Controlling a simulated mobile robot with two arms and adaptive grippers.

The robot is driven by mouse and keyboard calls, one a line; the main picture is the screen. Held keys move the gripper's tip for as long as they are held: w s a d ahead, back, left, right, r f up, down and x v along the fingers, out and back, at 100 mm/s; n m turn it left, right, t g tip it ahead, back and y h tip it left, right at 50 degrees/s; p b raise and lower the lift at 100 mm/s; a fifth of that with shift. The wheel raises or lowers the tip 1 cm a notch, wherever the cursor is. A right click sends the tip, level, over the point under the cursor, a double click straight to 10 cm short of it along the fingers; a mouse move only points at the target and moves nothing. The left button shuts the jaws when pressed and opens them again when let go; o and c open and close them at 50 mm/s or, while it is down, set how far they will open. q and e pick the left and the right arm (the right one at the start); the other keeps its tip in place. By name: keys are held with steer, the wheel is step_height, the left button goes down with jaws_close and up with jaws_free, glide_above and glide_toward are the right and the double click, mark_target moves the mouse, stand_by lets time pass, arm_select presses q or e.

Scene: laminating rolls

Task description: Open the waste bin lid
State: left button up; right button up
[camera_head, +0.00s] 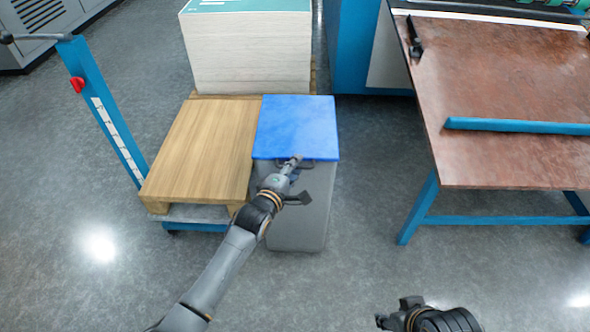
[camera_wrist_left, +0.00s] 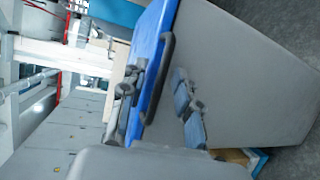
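The waste bin has a blue lid (camera_head: 297,125) lying flat and shut on a grey body (camera_head: 303,215). A dark bar handle (camera_wrist_left: 167,62) runs along the lid's front edge in the left wrist view, beside the blue lid (camera_wrist_left: 148,45). My left gripper (camera_head: 297,179) is at the front edge of the lid. In the left wrist view my left gripper's fingers (camera_wrist_left: 158,96) are apart, one at the lid side and one by the grey front wall, with the handle between them. Contact is not clear. My right gripper (camera_head: 391,312) is low at the right, away from the bin; its fingers are unclear.
A wooden pallet (camera_head: 205,145) on a blue pallet truck (camera_head: 105,115) stands just left of the bin. A tall paper stack (camera_head: 247,50) is behind. A blue-legged table (camera_head: 510,90) stands at the right. The floor (camera_head: 370,190) between bin and table is clear.

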arm_select(q)
steer(key=c, duration=0.7)
jaws_close()
steer(key=shift+f, duration=0.15)
steer(key=shift+r+p, duration=0.3)
steer(key=shift+p, duration=0.05)
steer(key=shift+w+r+g, duration=0.1)
steer(key=shift+r+g, duration=0.2)
